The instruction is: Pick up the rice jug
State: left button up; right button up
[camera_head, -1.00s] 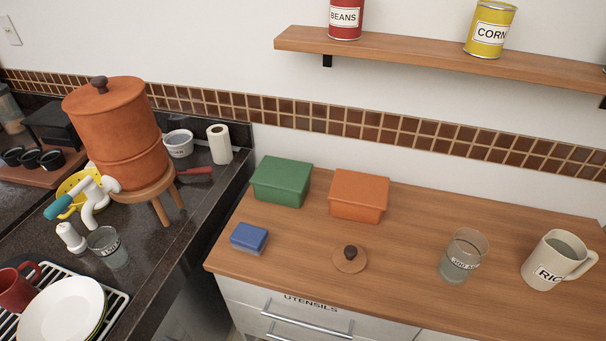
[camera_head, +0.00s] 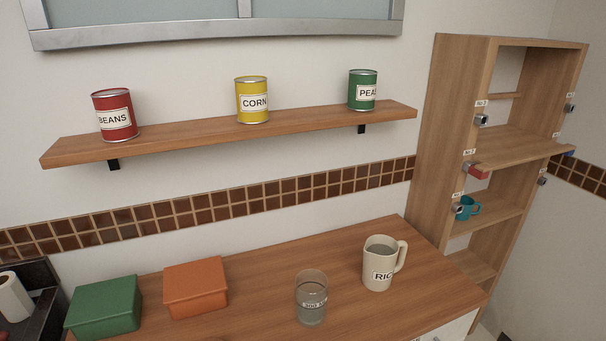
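The rice jug (camera_head: 379,265) is a cream jug with a handle on its right side and a label reading "RIC", partly turned out of sight. It stands upright on the right part of the wooden counter (camera_head: 350,318) in the head view. Its inside looks grey near the top. Neither of my grippers shows in the view.
An orange box (camera_head: 195,288) and a green box (camera_head: 104,307) sit further left. A shelf (camera_head: 200,138) with cans hangs above. A wooden shelf unit (camera_head: 447,130) stands right.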

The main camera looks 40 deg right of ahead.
aim_at(381, 252)
jog(key=z, duration=1.7)
